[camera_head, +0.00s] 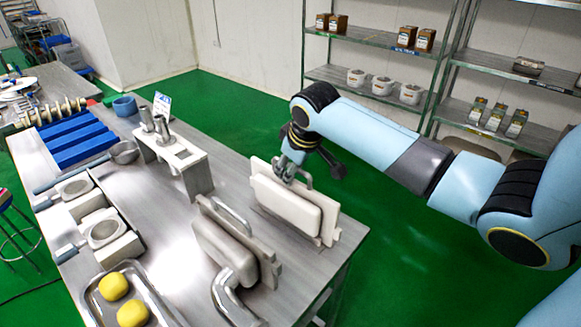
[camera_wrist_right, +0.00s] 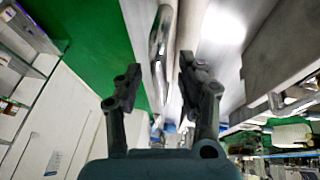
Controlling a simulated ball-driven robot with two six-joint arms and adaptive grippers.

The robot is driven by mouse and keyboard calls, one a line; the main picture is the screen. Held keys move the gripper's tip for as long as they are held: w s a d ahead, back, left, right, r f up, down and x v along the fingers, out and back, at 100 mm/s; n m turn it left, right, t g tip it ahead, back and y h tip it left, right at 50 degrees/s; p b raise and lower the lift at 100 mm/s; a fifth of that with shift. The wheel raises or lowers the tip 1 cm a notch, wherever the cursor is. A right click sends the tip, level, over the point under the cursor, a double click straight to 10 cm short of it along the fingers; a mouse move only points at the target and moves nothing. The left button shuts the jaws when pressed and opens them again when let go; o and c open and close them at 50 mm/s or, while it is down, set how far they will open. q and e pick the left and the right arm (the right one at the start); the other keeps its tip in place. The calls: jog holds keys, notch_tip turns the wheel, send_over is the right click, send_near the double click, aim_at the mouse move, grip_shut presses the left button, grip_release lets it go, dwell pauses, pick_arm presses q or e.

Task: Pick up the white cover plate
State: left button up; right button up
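The white cover plate (camera_head: 288,208) stands on edge near the right end of the steel table, with a curved metal handle at its top. A second, greyer plate (camera_head: 222,247) with a handle stands to its left and nearer. My right gripper (camera_head: 286,175) is at the top of the white plate, by its handle. In the right wrist view the fingers (camera_wrist_right: 160,66) are spread apart, with the metal handle (camera_wrist_right: 160,45) between them; I see gaps beside it. Whether a finger touches it is unclear. My left gripper is not in view.
The steel table (camera_head: 180,240) also holds a white stand (camera_head: 172,150) with metal nozzles, blue blocks (camera_head: 75,135), and a tray (camera_head: 160,312) with two yellow dough balls. A bent metal pipe (camera_head: 228,295) is near the front. Shelves (camera_head: 385,95) stand behind green floor.

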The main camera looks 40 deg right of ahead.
grip_shut()
dwell(0.3)
jog(key=shift+r, duration=0.1)
dwell(0.4)
